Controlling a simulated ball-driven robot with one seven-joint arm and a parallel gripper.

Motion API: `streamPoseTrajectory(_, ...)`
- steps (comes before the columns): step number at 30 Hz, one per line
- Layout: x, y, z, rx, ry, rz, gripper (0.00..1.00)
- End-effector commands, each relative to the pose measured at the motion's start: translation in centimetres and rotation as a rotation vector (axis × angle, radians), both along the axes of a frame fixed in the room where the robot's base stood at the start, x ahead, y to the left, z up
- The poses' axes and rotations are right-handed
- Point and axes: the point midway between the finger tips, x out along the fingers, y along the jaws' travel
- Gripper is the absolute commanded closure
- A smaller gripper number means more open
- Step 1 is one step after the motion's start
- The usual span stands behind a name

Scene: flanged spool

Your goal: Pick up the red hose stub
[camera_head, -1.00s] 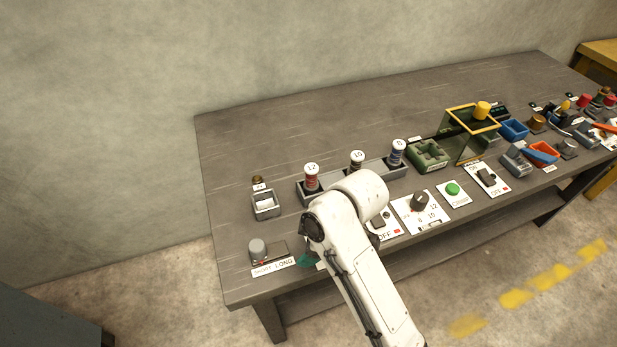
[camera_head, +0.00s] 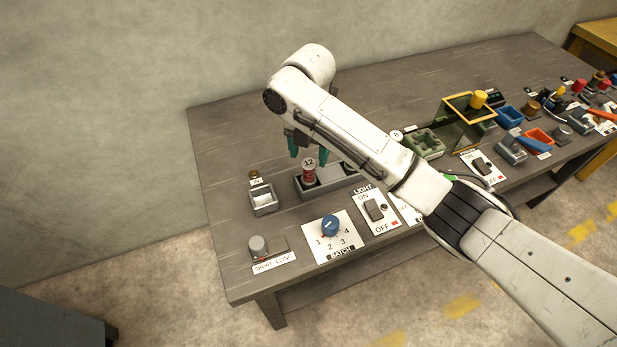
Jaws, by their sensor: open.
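A red, upright spool-like piece with a white top marked 12 (camera_head: 309,174) stands in the left end of a grey rack (camera_head: 309,194); I take it for the red hose stub, though other small red pieces show at the far right. My gripper (camera_head: 307,152) points down, its teal fingers open and apart, just above and around the height of the marked top. I cannot tell whether the fingers touch it. My arm hides most of the rack's right side.
A blue knob (camera_head: 330,225) on a numbered plate and a LIGHT switch (camera_head: 375,210) lie in front of the rack. The table's back left is clear.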

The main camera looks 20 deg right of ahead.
Motion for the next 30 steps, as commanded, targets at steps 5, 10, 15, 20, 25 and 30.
streamPoseTrajectory(5, 0.1, 0.0, -2.0, -0.001, -0.001, -0.003, 0.35)
streamPoseTrajectory(10, 0.1, -0.1, -3.1, -0.001, -0.001, -0.004, 0.35)
streamPoseTrajectory(15, 0.4, -0.3, -5.5, -0.001, 0.001, -0.004, 0.35)
streamPoseTrajectory(20, 0.4, -0.2, -7.3, 0.0, -0.001, -0.004, 0.35)
streamPoseTrajectory(25, 0.4, -0.2, -7.7, 0.001, -0.004, -0.003, 0.35)
streamPoseTrajectory(30, 0.4, -0.2, -7.6, 0.001, -0.004, -0.003, 0.41)
